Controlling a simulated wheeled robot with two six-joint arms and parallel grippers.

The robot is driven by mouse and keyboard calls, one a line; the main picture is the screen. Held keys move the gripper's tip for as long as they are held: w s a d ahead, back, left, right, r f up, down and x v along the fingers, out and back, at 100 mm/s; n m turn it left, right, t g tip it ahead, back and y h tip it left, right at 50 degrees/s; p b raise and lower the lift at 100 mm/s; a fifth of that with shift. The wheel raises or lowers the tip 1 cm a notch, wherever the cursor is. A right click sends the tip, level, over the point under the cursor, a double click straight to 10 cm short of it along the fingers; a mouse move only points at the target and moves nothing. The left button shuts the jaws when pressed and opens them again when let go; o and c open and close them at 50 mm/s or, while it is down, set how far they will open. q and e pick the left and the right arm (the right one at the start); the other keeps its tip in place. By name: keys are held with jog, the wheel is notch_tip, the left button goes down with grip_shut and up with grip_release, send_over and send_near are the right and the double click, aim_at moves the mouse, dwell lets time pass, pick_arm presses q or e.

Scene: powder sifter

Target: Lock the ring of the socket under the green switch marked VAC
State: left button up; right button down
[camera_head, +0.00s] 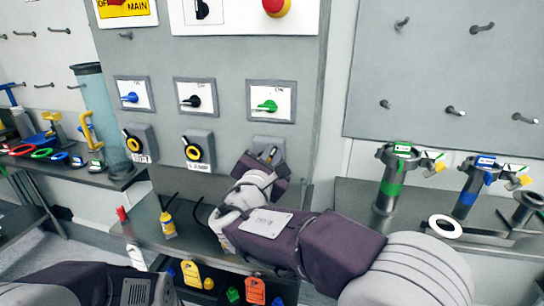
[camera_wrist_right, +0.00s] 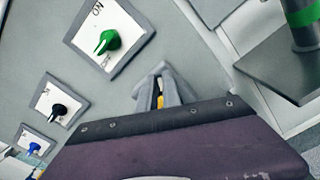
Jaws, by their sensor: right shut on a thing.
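The green switch (camera_head: 268,106) sits on a white plate on the grey panel, and also shows in the wrist view (camera_wrist_right: 108,42); its lettering is too small to read. Below it is a grey socket (camera_head: 262,141), mostly hidden by my right gripper (camera_head: 270,155). In the wrist view the right gripper (camera_wrist_right: 158,92) is shut on the socket's ring (camera_wrist_right: 160,100), of which only a bit of yellow shows between the fingers. I cannot tell how far the ring is turned. My left arm shows at the lower left, but its gripper is not in view.
Two other sockets with yellow rings (camera_head: 134,144) (camera_head: 194,152) sit under the blue switch (camera_head: 130,97) and black switch (camera_head: 192,101). A shelf below holds a small yellow bottle (camera_head: 168,225). At right, a bench carries a green-banded tool (camera_head: 392,185) and a blue-banded one (camera_head: 467,190).

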jog(key=c, duration=1.5)
grip_release()
jog(key=v, duration=0.9)
jog(key=shift+d, duration=0.1)
